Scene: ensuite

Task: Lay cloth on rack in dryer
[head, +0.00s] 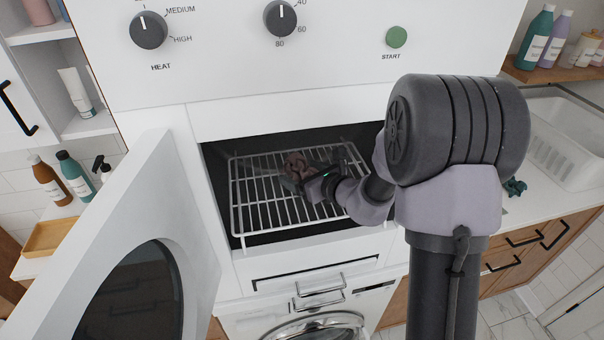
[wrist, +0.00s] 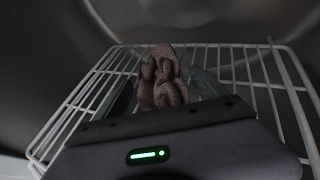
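A crumpled brownish-pink cloth (head: 296,165) is inside the open dryer, over the white wire rack (head: 237,213). In the wrist view the cloth (wrist: 163,80) is a bunched lump at my gripper, in front of the rack's bars (wrist: 62,122). My gripper (head: 291,182) reaches in over the rack from the right. In the wrist view the fingers (wrist: 165,88) lie on either side of the cloth, partly hidden by the gripper body. Whether they press on it, and whether the cloth's underside touches the bars, I cannot tell.
The dryer door (head: 150,220) stands open at the left. The control panel (head: 220,70) with knobs and a green start button (head: 396,37) is above the opening. A crumpled teal item (head: 515,187) lies on the right counter. Most of the rack is bare.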

